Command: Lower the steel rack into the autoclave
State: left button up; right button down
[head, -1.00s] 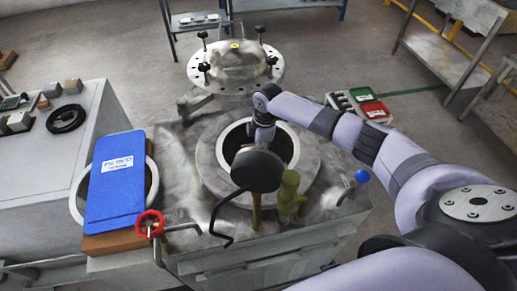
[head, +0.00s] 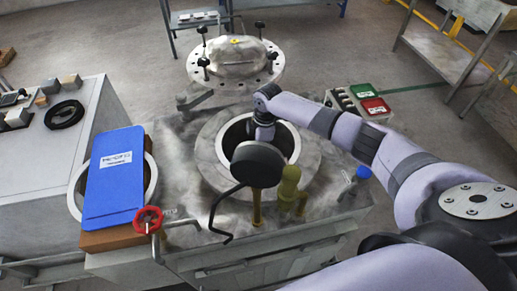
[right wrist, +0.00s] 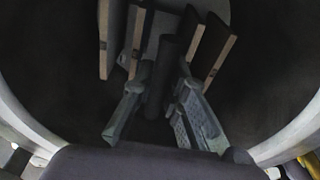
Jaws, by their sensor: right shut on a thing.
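The autoclave (head: 208,172) is a round metal vessel with a wide grey rim and dark open mouth. Its bolted lid (head: 236,72) is swung clear behind it. My right arm reaches down into the mouth; the black gauge hides the gripper in the head view. In the right wrist view my right gripper (right wrist: 165,92) is shut on the dark upright middle part of the steel rack (right wrist: 172,62). Several pale-edged tiles (right wrist: 137,42) stand on both sides of it. The vessel's dark wall surrounds them. The rack's base is hidden. My left gripper is out of view.
A black gauge (head: 258,165) and a brass valve (head: 289,185) stand at the mouth's front edge. A blue knob (head: 363,172) is at right.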

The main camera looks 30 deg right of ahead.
jog(key=shift+w+f, duration=0.15)
jog(key=shift+f, duration=0.45)
dwell(1.0)
jog(key=c, duration=1.6)
grip_release()
jog(key=shift+o, duration=0.4)
jog(key=shift+s+f+b, duration=0.25)
jog(key=shift+b, duration=0.05)
notch_tip(320, 180, up, 20)
jog(key=p, duration=1.8)
jog(key=shift+w, duration=0.1)
